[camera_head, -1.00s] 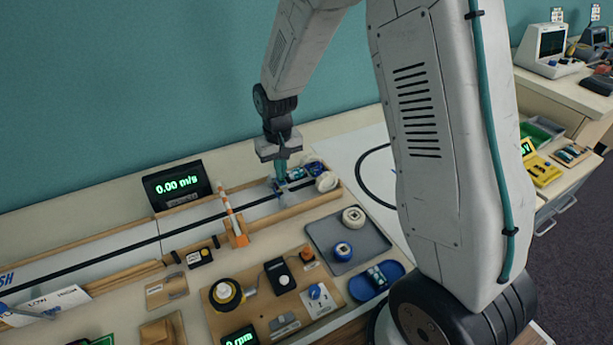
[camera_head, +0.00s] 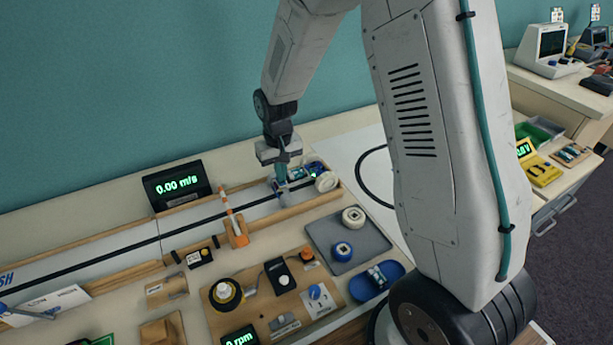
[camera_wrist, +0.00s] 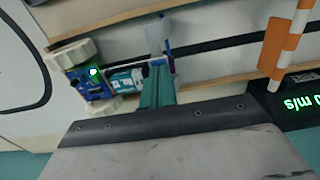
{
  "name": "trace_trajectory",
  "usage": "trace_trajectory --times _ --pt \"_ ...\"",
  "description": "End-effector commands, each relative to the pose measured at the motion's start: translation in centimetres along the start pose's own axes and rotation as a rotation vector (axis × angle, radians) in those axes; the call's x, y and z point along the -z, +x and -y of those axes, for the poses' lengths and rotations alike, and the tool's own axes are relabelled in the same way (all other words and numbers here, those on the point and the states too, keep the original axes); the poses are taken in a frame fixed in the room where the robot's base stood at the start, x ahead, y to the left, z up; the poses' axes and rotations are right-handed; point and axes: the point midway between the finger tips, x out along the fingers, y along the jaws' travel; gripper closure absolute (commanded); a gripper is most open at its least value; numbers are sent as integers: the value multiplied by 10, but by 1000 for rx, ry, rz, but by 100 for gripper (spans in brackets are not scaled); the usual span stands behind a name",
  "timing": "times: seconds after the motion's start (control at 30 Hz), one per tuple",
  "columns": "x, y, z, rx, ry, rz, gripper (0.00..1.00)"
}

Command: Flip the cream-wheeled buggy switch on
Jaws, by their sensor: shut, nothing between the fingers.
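The cream-wheeled buggy (camera_head: 316,170) stands on the track at its right end. In the wrist view the buggy (camera_wrist: 86,84) shows a blue board between two cream wheels, with a bright white-green spot on the board and a teal-and-white part beside it. My gripper (camera_head: 281,183) is shut and empty, pointing down at the buggy's left end. In the wrist view my gripper's teal fingers (camera_wrist: 159,75) are together at that end, close to a pale bracket-like part. I cannot tell whether they touch it. The switch itself is not clearly visible.
A speed display (camera_head: 177,186) behind the track reads 0.00 m/s. A grey tray (camera_head: 371,236) with wheels and a blue dish (camera_head: 362,291) lie in front. Wooden rails edge the track.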

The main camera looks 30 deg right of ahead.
Motion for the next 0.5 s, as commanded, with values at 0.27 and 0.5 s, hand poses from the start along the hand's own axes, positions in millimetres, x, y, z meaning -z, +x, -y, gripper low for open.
trace_trajectory --times 0.27,0.5 --pt "0 -22 0 0 0 -1 100" --pt "0 -42 0 0 0 -2 100"
